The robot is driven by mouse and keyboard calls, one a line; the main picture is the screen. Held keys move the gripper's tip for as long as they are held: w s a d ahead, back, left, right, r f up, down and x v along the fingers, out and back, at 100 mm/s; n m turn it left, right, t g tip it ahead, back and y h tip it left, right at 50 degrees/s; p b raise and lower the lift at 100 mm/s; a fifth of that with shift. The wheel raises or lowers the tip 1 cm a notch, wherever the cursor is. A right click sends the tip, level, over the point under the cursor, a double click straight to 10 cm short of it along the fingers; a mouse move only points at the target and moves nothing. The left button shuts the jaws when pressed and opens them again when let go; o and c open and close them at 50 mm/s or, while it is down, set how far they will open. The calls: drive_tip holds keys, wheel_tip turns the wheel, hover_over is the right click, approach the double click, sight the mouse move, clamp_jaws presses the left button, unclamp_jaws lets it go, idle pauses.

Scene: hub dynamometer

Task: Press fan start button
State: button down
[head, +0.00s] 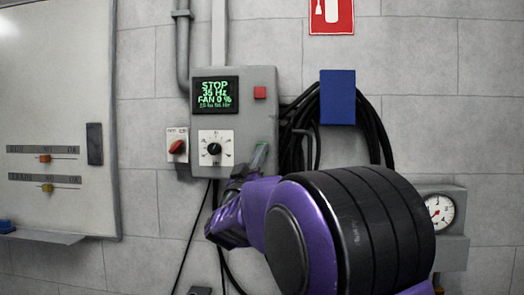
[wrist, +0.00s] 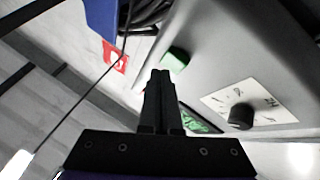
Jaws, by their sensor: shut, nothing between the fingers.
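The grey control box (head: 262,130) is on the wall, with a screen (head: 215,93) reading STOP, 35 Hz, FAN 0 %. The green button (wrist: 176,59) sticks out of the box face in the wrist view. In the head view the green button (head: 260,155) shows at the box's lower right, partly behind my gripper. My gripper (wrist: 160,74) is shut and empty, its tips just beside the green button in the picture; whether they touch it I cannot tell. In the head view my gripper (head: 251,168) is mostly hidden by my own wrist. A red button (head: 259,92) sits higher up.
A black dial (head: 214,148) is left of the green button, also seen in the wrist view (wrist: 241,117). A red rotary switch (head: 177,147) is further left. Black cables hang under a blue holder (head: 338,97) to the right. A pressure gauge (head: 439,210) is lower right.

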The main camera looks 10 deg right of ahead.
drive_tip(key=shift+w+d, duration=0.15)
drive_tip(key=shift+w, duration=0.5)
idle(0.4)
drive_tip(key=shift+s, duration=0.1)
drive_tip(key=shift+s+b, duration=0.55)
drive_tip(key=shift+s, duration=0.05)
drive_tip(key=shift+a, duration=0.2)
drive_tip(key=shift+s+a+b, duration=0.3)
drive_tip(key=shift+s+b, duration=0.2)
drive_tip(key=shift+s, duration=0.45)
drive_tip(key=shift+s+a+b, duration=0.3)
drive_tip(key=shift+s+b, duration=0.25)
drive_tip(key=shift+s, duration=0.4)
drive_tip(key=shift+s+a+b, duration=0.3)
drive_tip(key=shift+s+b, duration=0.2)
drive_tip(key=shift+s, duration=0.45)
